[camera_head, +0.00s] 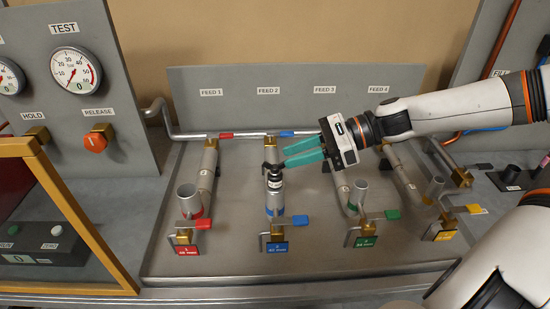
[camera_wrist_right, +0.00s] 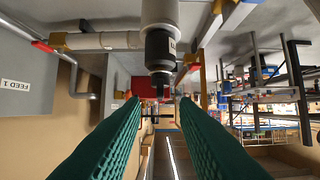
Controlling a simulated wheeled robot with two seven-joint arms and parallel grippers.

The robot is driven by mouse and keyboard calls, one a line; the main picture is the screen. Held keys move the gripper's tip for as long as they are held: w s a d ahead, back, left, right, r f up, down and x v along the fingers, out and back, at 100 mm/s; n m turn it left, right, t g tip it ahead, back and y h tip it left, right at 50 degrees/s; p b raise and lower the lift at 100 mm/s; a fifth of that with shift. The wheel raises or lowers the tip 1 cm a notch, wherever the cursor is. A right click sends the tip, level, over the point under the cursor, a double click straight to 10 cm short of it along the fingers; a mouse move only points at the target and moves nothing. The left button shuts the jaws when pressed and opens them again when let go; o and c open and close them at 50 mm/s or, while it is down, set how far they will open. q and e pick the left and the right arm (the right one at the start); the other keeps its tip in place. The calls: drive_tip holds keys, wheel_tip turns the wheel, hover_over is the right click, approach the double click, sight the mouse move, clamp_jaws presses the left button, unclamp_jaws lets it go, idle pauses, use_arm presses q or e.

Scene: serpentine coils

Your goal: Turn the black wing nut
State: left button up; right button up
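The black wing nut (camera_head: 271,167) sits on a black fitting (camera_head: 275,182) at the top of the blue-banded upright pipe in the FEED 2 column. In the right wrist view the wing nut (camera_wrist_right: 160,84) is small and dark, at the end of the black fitting (camera_wrist_right: 160,50), in line with the gap between my fingers. My right gripper (camera_head: 286,156) is open, with teal fingers pointing left, just right of and slightly above the wing nut. The two fingers are apart in the wrist view (camera_wrist_right: 158,101) with nothing visibly gripped. Whether a finger touches the nut is unclear. My left gripper is not in view.
Open pipe stubs with red (camera_head: 189,198), green (camera_head: 359,194) and yellow (camera_head: 434,189) markings stand on either side. Valve handles (camera_head: 299,220) stick out along the front. A gauge panel (camera_head: 75,70) and an orange-framed case (camera_head: 65,220) are at left.

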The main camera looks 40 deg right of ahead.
sight(279, 161)
drive_tip(key=shift+x, duration=2.5)
clamp_jaws()
